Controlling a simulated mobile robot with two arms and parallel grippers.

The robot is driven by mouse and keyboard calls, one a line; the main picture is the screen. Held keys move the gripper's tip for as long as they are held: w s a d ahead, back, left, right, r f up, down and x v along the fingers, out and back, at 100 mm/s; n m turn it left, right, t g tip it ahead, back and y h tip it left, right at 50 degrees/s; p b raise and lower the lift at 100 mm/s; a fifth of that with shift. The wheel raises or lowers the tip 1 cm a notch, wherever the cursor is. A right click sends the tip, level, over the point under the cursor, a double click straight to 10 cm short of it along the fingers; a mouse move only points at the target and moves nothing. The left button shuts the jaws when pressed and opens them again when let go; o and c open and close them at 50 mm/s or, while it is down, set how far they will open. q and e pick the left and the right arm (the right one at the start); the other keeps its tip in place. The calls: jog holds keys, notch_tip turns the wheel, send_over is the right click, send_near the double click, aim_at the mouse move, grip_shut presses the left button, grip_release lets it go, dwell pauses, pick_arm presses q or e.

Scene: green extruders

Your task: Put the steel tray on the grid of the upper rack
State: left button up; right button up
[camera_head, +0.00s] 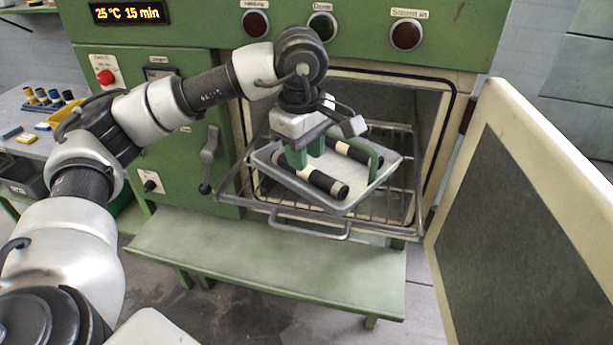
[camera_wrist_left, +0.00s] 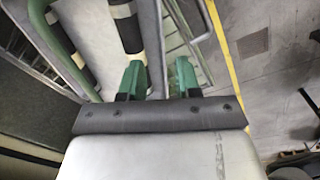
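The steel tray (camera_head: 343,207) is a shallow pale grey tray at the open oven mouth, turned askew over the pulled-out wire rack (camera_head: 400,213). It carries two black-and-cream cylinders and has a green arched handle (camera_head: 376,163) on its right side. Whether it touches the grid is unclear. My left gripper (camera_head: 306,157), with green fingers, is down at the tray's left part. In the left wrist view the fingers (camera_wrist_left: 158,80) stand slightly apart beside the tray; whether they grip its near handle is hidden. My right gripper is not in view.
The oven door (camera_head: 530,200) stands wide open at the right. A green bench (camera_head: 270,262) lies below the oven mouth. A lever handle (camera_head: 209,158) juts out left of the opening. A side table with small coloured items is at far left.

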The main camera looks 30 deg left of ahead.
pick_arm(q)
notch_tip(320, 180, up, 2)
jog(key=shift+r, duration=0.2)
dwell(1.2)
